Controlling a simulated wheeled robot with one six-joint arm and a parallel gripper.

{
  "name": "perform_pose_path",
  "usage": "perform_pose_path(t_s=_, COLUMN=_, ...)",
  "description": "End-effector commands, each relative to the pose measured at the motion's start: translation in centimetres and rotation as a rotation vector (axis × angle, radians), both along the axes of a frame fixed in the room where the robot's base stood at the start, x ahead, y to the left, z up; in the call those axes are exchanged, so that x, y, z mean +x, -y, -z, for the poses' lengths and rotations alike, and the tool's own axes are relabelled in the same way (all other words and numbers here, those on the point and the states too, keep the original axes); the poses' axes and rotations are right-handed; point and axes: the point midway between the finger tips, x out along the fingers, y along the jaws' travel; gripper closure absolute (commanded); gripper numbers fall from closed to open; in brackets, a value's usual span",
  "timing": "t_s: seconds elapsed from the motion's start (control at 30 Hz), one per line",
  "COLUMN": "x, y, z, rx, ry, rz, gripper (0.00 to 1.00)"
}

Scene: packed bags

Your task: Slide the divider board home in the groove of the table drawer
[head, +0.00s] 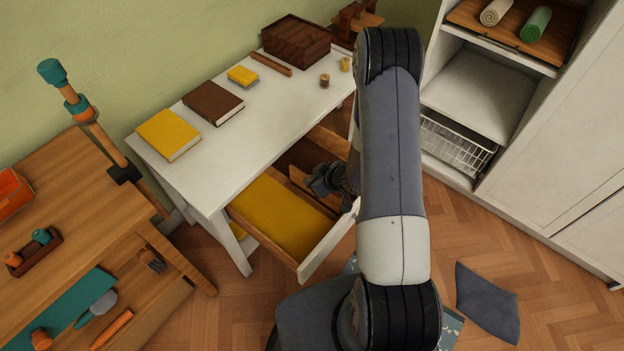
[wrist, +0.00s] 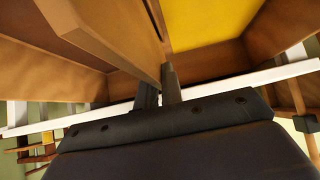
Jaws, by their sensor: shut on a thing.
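The table drawer (head: 318,246) is pulled out of the white table, with a yellow lining (head: 275,212) on its left part and bare wood on the other. The wooden divider board (wrist: 112,38) stands on edge between these two parts in the wrist view, running away from me. My gripper (wrist: 159,92) is shut on the board's near end, close above the white drawer front (wrist: 225,88). In the head view my gripper (head: 328,180) is over the drawer, partly behind my arm. The groove is hidden, so I cannot tell how the board sits in it.
The white tabletop (head: 245,135) carries a yellow book (head: 168,134), a brown book (head: 213,102), a dark wooden box (head: 295,40) and small spools. A wooden workbench (head: 75,210) stands left and a white cabinet (head: 555,150) right. A grey cloth (head: 487,302) lies on the floor.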

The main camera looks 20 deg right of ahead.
Motion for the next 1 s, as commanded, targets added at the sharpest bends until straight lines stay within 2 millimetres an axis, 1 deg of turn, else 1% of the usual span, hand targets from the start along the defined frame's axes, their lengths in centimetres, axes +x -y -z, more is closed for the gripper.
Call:
perform_pose_path(t_s=0.97, x=0.0, y=0.0, z=2.3, rx=0.000, ry=0.000, rz=0.000, gripper=1.00)
perform_pose_path(t_s=1.0, x=0.0, y=0.0, z=2.3, rx=0.000, ry=0.000, rz=0.000, gripper=0.92)
